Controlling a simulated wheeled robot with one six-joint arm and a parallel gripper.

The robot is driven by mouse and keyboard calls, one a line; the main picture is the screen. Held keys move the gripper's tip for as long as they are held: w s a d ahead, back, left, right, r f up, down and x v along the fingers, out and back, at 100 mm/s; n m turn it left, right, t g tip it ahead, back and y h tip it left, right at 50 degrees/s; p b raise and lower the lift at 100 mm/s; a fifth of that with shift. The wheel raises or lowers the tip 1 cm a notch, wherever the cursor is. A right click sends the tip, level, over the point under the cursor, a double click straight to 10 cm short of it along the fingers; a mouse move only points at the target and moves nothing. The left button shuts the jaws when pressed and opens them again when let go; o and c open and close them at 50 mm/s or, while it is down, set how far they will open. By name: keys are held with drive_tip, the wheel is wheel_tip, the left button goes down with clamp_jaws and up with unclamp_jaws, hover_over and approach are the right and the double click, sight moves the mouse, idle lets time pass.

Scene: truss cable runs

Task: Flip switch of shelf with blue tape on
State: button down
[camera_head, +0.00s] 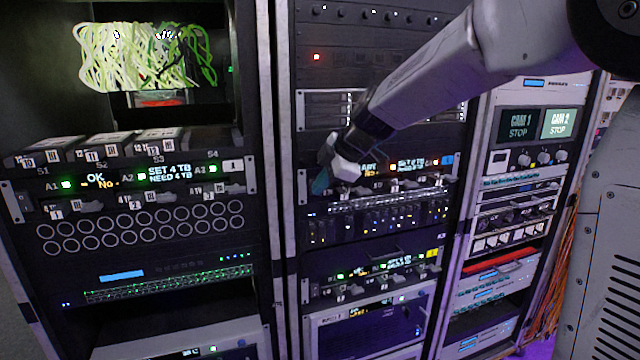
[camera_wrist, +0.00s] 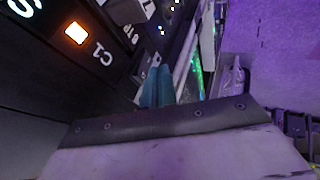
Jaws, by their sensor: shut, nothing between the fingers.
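In the head view, the shelf with blue tape (camera_head: 447,160) is a dark panel in the middle rack, with a small lit display and a row of small switches (camera_head: 394,187) along its lower edge. My gripper (camera_head: 320,184) is at the left end of this panel, its teal fingers pointing down and hiding part of it. In the wrist view, the fingers (camera_wrist: 157,87) are together with nothing between them. An orange light (camera_wrist: 76,33) marked C1 is lit to their left. I cannot tell whether the fingertips touch the panel or a switch.
A similar panel with a yellow tag (camera_head: 432,253) sits lower in the middle rack. Cable plugs (camera_head: 375,222) crowd the row just below the blue-tape shelf. The left rack has a white-tagged panel (camera_head: 233,166). Orange cables (camera_head: 560,270) hang at the right.

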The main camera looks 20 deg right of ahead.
drive_tip(key=s+d+r, duration=0.4)
drive_tip(key=s+r, duration=0.3)
drive_tip(key=s, duration=0.1)
drive_tip(key=shift+s, duration=0.35)
drive_tip(key=shift+d, duration=0.15)
drive_tip(key=s+f+m+g+h, duration=0.1)
drive_tip(key=s+f+m, duration=0.3)
drive_tip(key=s, duration=0.6)
drive_tip(key=s+d+f+m+g+h, duration=0.1)
drive_tip(key=s+f+m+g+h, duration=0.1)
drive_tip(key=s+f+m, duration=0.2)
drive_tip(key=s+f+m+g+h, duration=0.1)
drive_tip(key=s+f+m, duration=0.3)
drive_tip(key=s+m, duration=0.5)
drive_tip(key=s, duration=0.7)
drive_tip(key=shift+s+d+f+m+h, duration=0.2)
drive_tip(key=shift+s+f+m+h, duration=0.1)
